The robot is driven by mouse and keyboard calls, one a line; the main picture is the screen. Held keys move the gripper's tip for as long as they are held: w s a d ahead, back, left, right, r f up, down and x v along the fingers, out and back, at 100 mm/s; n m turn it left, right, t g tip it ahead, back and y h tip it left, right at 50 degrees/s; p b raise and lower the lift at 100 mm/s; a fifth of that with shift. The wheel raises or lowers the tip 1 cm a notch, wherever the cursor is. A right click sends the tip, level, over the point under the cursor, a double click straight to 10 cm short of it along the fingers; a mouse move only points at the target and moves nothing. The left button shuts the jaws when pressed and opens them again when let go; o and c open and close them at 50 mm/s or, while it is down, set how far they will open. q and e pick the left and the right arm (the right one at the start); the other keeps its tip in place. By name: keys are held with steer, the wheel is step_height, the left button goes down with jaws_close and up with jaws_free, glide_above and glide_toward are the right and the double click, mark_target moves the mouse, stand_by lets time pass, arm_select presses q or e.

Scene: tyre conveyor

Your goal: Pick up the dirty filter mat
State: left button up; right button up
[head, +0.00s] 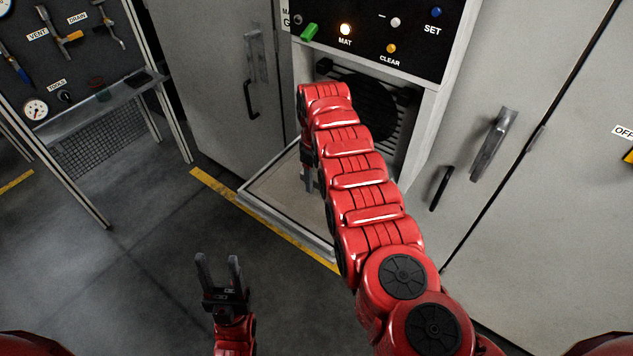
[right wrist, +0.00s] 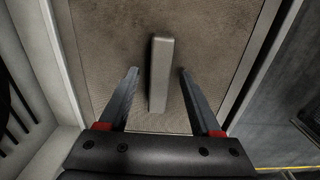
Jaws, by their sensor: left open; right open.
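The dirty filter mat (head: 279,198) looks brownish-grey and lies flat in a pale frame on the lowered flap in front of the open cabinet. In the right wrist view the mat (right wrist: 108,40) fills the middle, with a grey bar-shaped grip (right wrist: 159,95) standing on it. My right gripper (right wrist: 159,72) is open, one finger on each side of the bar with gaps on both sides. In the head view my right arm hides part of the mat and the bar. My left gripper (head: 219,262) is open and empty above the floor, left of my right arm.
A black panel (head: 375,35) with a lit MAT lamp (head: 345,29) sits above the cabinet opening, which shows a dark round fan grille (head: 365,105). Grey cabinet doors stand on both sides. A tool bench (head: 90,100) is at left. The floor at lower left is clear.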

steer(key=shift+w+f, duration=0.1)
jaws_close()
stand_by(0.5)
